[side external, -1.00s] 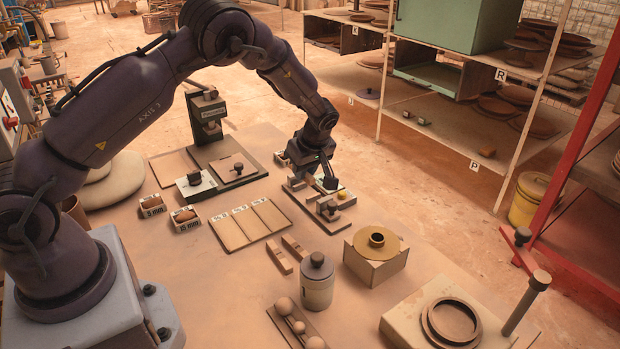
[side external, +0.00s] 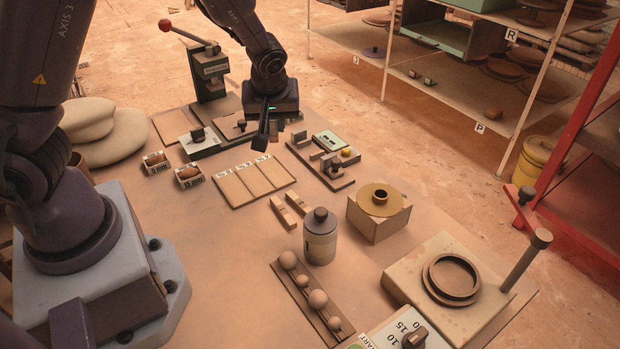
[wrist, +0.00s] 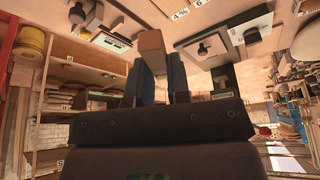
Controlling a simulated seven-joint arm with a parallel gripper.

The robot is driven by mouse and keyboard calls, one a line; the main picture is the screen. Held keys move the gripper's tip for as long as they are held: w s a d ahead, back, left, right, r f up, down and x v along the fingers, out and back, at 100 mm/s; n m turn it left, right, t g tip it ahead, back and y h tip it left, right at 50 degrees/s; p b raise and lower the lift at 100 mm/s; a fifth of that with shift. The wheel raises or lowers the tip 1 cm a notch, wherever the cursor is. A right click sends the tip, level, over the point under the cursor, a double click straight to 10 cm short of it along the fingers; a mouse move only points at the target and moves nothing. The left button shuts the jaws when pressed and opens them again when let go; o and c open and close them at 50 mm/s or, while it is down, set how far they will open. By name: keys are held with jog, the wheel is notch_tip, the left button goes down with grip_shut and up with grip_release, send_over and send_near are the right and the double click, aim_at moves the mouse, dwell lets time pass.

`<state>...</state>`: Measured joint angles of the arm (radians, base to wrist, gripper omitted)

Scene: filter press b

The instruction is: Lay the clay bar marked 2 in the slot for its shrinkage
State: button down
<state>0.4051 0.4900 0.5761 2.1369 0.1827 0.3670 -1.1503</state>
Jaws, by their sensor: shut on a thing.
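My gripper (side external: 261,142) is above the table, just behind the slot board, with its fingers pointing down. In the wrist view its two dark fingers (wrist: 154,80) are shut on a brown clay bar (wrist: 151,42), seen end-on. No mark on the bar is readable. In the side view the held bar is mostly hidden by the fingers. The slot board (side external: 228,190) has three pale slots side by side with small labels at the far end. The wrist view shows labels (wrist: 181,15) reading 4 % and 6. Two other clay bars (side external: 283,213) (side external: 298,203) lie in front of the board.
A measuring jig (side external: 325,172) with a display and yellow knob stands right of my gripper. A lever press (side external: 209,77) is behind left. Small boxes marked mm (side external: 189,178), a lidded jar (side external: 320,237) and a round flange on a block (side external: 378,222) stand around.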

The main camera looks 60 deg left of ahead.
jog(key=w+d+r+m+t+h, duration=0.2)
jog(key=w+d+r+m+h, duration=0.15)
jog(key=d+r+m, duration=0.65)
jog(key=n+g+y, duration=0.4)
jog(key=n, duration=1.2)
send_over(255, 179)
jog(key=d, duration=0.1)
notch_tip(255, 179, down, 17)
notch_tip(255, 179, down, 8)
jog(key=shift+d+r, duration=0.1)
jog(key=shift+r, duration=0.1)
